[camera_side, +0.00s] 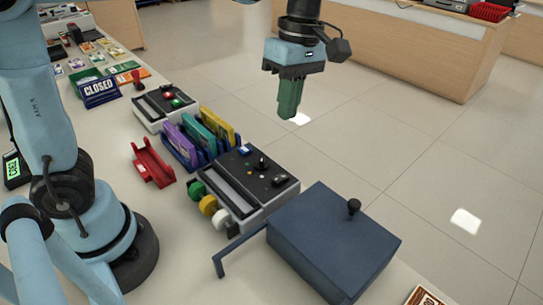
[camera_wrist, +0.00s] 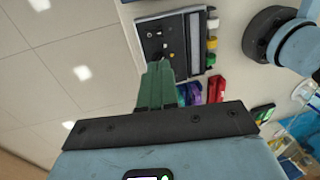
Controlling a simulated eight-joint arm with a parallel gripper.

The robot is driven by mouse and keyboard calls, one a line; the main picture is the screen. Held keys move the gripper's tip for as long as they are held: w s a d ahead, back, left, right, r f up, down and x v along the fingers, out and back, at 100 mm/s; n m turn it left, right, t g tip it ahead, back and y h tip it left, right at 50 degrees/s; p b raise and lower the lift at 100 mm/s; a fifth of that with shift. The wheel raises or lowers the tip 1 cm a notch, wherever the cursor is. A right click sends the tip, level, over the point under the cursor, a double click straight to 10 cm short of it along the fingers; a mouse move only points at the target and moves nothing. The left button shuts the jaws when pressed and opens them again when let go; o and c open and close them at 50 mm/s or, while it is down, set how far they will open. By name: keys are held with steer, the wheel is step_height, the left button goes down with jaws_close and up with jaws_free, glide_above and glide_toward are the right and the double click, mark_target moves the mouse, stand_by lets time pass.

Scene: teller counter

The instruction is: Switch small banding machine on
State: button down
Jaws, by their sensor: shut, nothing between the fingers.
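A grey banding machine (camera_side: 245,185) with a black control panel, a small upright black lever and coloured rolls at its near-left end stands on the counter. It also shows at the top of the wrist view (camera_wrist: 172,38). A second, similar machine (camera_side: 166,106) with a red and a green button stands farther back. I cannot tell which one is called small. My gripper (camera_side: 288,114) has green fingers, pointing down, shut and empty. It hangs above and beyond the nearer machine, apart from it. In the wrist view my fingertips (camera_wrist: 159,66) overlap the machine's panel edge.
A blue rack (camera_side: 183,155) with purple, teal and yellow packs stands between the machines. A red holder (camera_side: 152,163) lies left of it. A dark blue box (camera_side: 332,241) with a black knob is at the near right. A CLOSED sign (camera_side: 99,91) stands farther back. Open floor lies right.

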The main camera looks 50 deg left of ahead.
mark_target(276, 179)
steer(key=f, duration=0.4)
steer(key=s+f, duration=0.1)
steer(key=f, duration=0.4)
steer(key=s+f, duration=0.1)
steer(key=f, duration=0.3)
steer(key=shift+f, duration=0.4)
steer(key=shift+s, duration=0.1)
steer(key=shift+f+t, duration=0.2)
steer(key=shift+t, duration=0.1)
steer(key=shift+w+r, duration=0.15)
steer(key=shift+w, duration=0.6)
step_height(276, 179, up, 14)
steer(key=w, duration=0.2)
stand_by(0.5)
